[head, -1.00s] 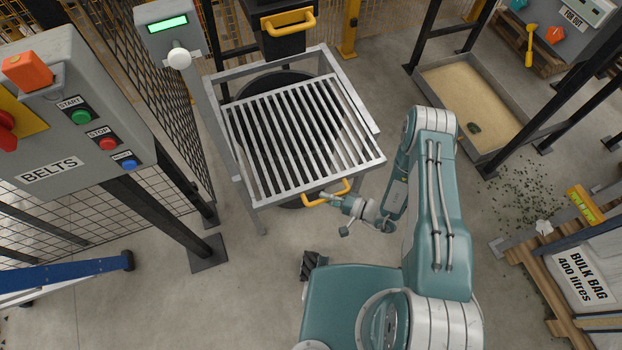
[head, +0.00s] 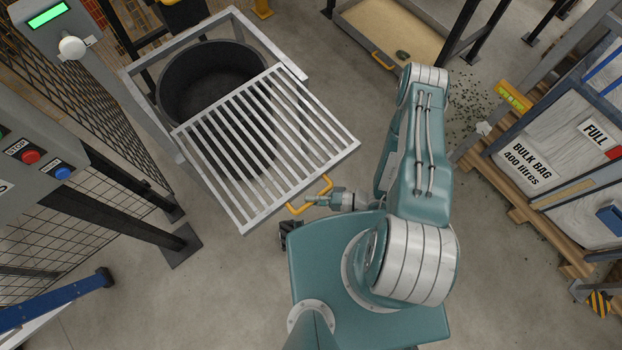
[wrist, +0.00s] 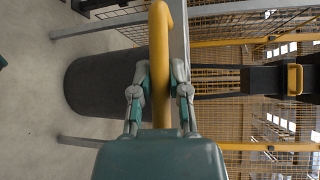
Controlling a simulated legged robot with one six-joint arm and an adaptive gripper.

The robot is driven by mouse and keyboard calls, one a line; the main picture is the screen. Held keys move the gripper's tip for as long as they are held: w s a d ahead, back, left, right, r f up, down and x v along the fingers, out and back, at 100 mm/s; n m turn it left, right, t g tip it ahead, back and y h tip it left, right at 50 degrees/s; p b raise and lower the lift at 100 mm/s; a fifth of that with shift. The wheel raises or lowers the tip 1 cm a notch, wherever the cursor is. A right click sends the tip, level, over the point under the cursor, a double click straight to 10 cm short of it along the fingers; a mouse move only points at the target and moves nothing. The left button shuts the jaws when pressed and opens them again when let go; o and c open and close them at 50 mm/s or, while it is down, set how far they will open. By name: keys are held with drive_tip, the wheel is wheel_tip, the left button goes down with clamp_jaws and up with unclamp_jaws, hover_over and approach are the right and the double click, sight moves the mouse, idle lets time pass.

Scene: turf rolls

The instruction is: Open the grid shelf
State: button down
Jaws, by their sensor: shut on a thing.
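The grid shelf (head: 265,150) is a grey metal grate of parallel bars with a yellow handle (head: 297,210) on its near edge. It is slid partway out of its grey frame (head: 140,98) toward me. Behind it a dark round tub (head: 205,65) is partly uncovered; the grate covers its near part. My gripper (head: 318,200) is at the handle. In the wrist view my gripper (wrist: 160,92) has a finger on each side of the yellow handle (wrist: 160,40) and is shut on it. The tub (wrist: 100,85) shows beyond.
A control panel (head: 30,165) on dark posts and a mesh fence (head: 105,90) stand at left. A sand tray (head: 390,30) is at the back right. A pallet with a bulk bag (head: 535,150) stands at right. Bare floor lies left of my body.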

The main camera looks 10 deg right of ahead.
drive_tip(key=shift+f, duration=0.1)
drive_tip(key=c, duration=0.6)
unclamp_jaws()
drive_tip(key=shift+w, duration=0.1)
drive_tip(key=shift+d, duration=0.55)
drive_tip(key=v, duration=1.1)
